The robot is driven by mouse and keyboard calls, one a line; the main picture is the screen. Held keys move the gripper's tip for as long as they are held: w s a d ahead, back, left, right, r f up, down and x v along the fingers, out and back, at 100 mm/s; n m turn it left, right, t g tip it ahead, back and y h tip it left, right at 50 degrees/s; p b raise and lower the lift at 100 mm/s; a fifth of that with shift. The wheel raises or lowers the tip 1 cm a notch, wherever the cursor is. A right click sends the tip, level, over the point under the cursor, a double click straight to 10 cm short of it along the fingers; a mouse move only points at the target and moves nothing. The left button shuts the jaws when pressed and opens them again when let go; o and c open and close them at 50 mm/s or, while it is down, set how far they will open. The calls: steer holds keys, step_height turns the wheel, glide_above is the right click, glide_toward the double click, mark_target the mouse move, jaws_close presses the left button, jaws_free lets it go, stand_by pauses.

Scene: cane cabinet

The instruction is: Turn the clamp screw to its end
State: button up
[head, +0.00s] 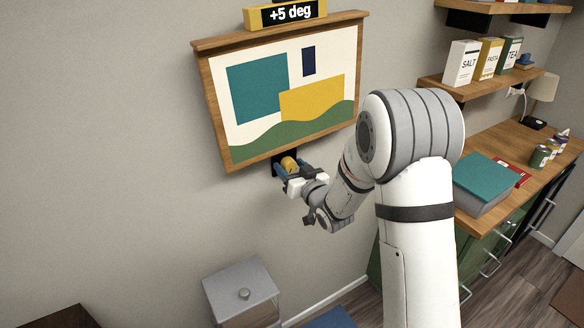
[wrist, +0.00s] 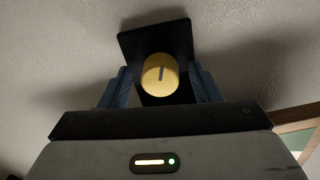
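The clamp screw shows as a yellow round knob (wrist: 160,76) on a black plate (wrist: 146,45) fixed to the wall. A dark line on its face stands nearly upright. In the head view the knob (head: 289,163) is just below the bottom edge of the framed picture (head: 290,90), which hangs tilted. My gripper (wrist: 163,86) is open, with one blue finger on each side of the knob and a visible gap to both. In the head view my gripper (head: 293,171) is right at the knob, and my wrist partly covers the plate.
At the right are a shelf (head: 480,82) with canisters and a wooden counter (head: 520,160) with books. The wall left of the picture is bare.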

steer(key=c, duration=1)
steer(key=shift+f+b, duration=0.15)
steer(key=shift+b, duration=0.45)
